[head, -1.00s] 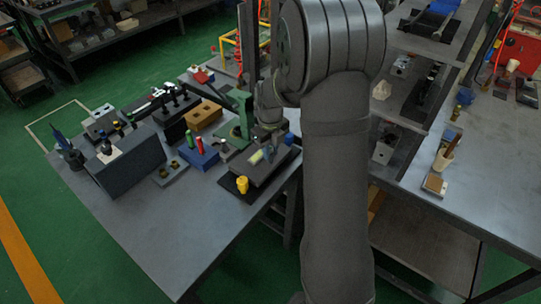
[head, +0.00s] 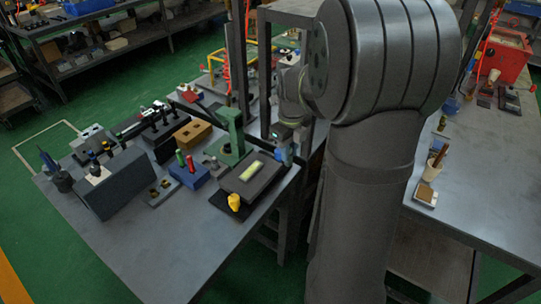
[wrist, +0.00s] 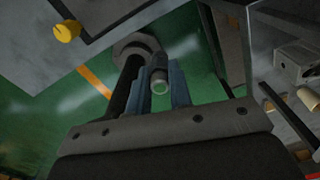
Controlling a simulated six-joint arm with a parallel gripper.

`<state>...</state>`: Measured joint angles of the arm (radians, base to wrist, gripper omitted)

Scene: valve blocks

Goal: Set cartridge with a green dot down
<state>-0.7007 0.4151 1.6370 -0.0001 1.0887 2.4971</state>
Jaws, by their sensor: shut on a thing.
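My gripper (head: 284,155) is just past the right edge of the left workbench (head: 172,262), beside the dark flat block. In the wrist view its blue-grey fingers (wrist: 160,84) are shut on a small round piece, the cartridge with a green dot (wrist: 160,88). In the head view I cannot make the cartridge out. A blue block (head: 188,178) on the bench carries a green and a red upright piece.
The dark flat block (head: 235,183) bears a yellow-green strip, with a yellow knob (head: 234,202) at its front. A green stand (head: 231,137), a tan block (head: 193,133) and a large dark block (head: 120,183) crowd the bench. Its front is clear.

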